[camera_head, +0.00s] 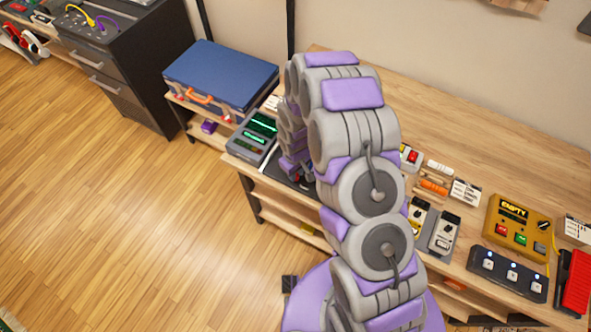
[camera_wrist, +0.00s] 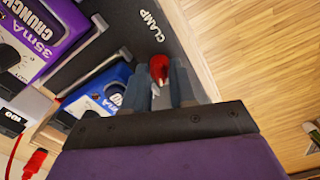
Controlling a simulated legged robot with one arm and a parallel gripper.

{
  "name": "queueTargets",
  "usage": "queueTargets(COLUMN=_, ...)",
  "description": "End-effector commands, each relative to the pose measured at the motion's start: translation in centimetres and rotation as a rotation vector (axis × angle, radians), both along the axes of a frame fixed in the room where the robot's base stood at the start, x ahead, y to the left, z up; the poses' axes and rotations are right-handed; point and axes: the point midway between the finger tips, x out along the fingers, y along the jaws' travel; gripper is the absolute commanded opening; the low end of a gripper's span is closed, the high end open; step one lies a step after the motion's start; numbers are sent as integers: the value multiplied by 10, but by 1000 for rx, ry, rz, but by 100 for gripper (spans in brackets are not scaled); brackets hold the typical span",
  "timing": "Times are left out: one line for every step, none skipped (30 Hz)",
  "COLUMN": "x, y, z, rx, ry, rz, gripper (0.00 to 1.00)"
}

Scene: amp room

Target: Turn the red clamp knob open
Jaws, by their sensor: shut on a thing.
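In the wrist view, the red clamp knob (camera_wrist: 159,70) sits on a dark panel (camera_wrist: 137,38) beside the white word CLAMP. My gripper (camera_wrist: 167,72) has its two dark fingers on either side of the knob and is shut on it. The knob's tip shows between the fingertips, and a pale bit shows below it. In the head view my arm bends down over the bench and hides most of the knob area and the gripper.
In the wrist view, a purple pedal (camera_wrist: 40,45) and a blue pedal (camera_wrist: 105,95) lie left of the gripper. In the head view, a grey device with green displays (camera_head: 253,137) and a blue case (camera_head: 222,75) stand left of my arm. Several pedals, including a yellow one (camera_head: 520,225), stand right.

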Motion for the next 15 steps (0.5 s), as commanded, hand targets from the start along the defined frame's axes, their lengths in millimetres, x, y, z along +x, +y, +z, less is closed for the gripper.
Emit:
queueTargets(x=2, y=1, z=3, rx=3, ry=-7, rz=39, gripper=0)
queueTargets(x=2, y=1, z=3, rx=3, ry=-7, rz=65, gripper=0)
queueTargets(x=3, y=1, z=3, rx=3, ry=-7, rz=97, gripper=0)
queueTargets(x=3, y=1, z=3, rx=3, ry=-8, rz=120, gripper=0)
queueTargets(x=3, y=1, z=3, rx=3, ry=-8, rz=144, gripper=0)
queueTargets(x=3, y=1, z=3, rx=3, ry=-8, rz=173, gripper=0)
queueTargets(x=3, y=1, z=3, rx=2, ry=-9, rz=193, gripper=0)
queueTargets(x=3, y=1, z=3, rx=2, ry=-9, rz=212, gripper=0)
queueTargets(x=3, y=1, z=3, rx=2, ry=-9, rz=237, gripper=0)
queueTargets(x=3, y=1, z=3, rx=3, ry=-9, rz=255, gripper=0)
queueTargets(x=3, y=2, z=3, rx=2, ry=-9, rz=270, gripper=0)
queueTargets(x=3, y=2, z=3, rx=3, ry=-9, rz=289, gripper=0)
queueTargets(x=3, y=2, z=2, rx=3, ry=-9, rz=302, gripper=0)
queueTargets(x=3, y=2, z=2, rx=2, ry=-10, rz=314, gripper=0)
queueTargets(x=3, y=2, z=2, rx=2, ry=-10, rz=329, gripper=0)
